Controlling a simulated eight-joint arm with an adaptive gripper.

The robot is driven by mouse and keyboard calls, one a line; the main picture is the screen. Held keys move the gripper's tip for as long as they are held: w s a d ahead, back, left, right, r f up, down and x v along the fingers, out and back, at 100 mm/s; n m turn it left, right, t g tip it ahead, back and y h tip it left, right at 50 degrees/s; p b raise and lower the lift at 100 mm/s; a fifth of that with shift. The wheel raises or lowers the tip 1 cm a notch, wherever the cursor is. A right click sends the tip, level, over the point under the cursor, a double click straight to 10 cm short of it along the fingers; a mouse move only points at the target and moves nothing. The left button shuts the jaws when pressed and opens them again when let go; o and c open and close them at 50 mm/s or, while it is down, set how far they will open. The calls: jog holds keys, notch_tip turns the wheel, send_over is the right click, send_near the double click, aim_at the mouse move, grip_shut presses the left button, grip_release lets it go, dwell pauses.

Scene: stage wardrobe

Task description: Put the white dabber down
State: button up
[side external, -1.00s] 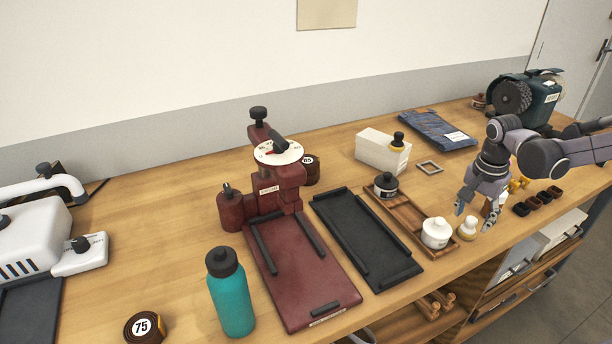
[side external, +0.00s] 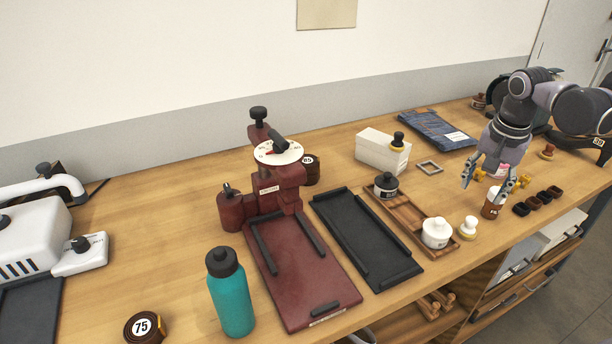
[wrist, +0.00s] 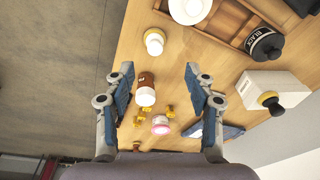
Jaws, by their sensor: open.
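The white dabber (side external: 468,228) stands upright on the wooden bench, just right of the wooden tray (side external: 404,212) and apart from the white pot (side external: 436,232). In the wrist view the dabber (wrist: 154,42) shows from above, beyond my fingertips. My gripper (side external: 488,184) is open and empty, raised above the bench and up to the right of the dabber. In the wrist view my gripper (wrist: 162,72) has its fingers wide apart with nothing between them at their tips.
A brown bottle (side external: 493,203) stands below my gripper, with small yellow pieces (side external: 523,181) close by. Dark small blocks (side external: 538,201) line the bench's front edge. A black-lidded pot (side external: 386,186) sits in the tray.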

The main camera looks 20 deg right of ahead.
jog(key=s+a+f+n+t, duration=0.1)
jog(key=s+a+n+t, duration=0.1)
jog(key=n, duration=0.4)
jog(key=s+a+n+t+y, duration=0.1)
jog(key=s+a+n+t, duration=0.2)
jog(key=a+n, duration=0.4)
jog(key=shift+s+f+n+t, duration=0.3)
jog(key=shift+f+t, duration=0.1)
jog(key=shift+t, duration=0.1)
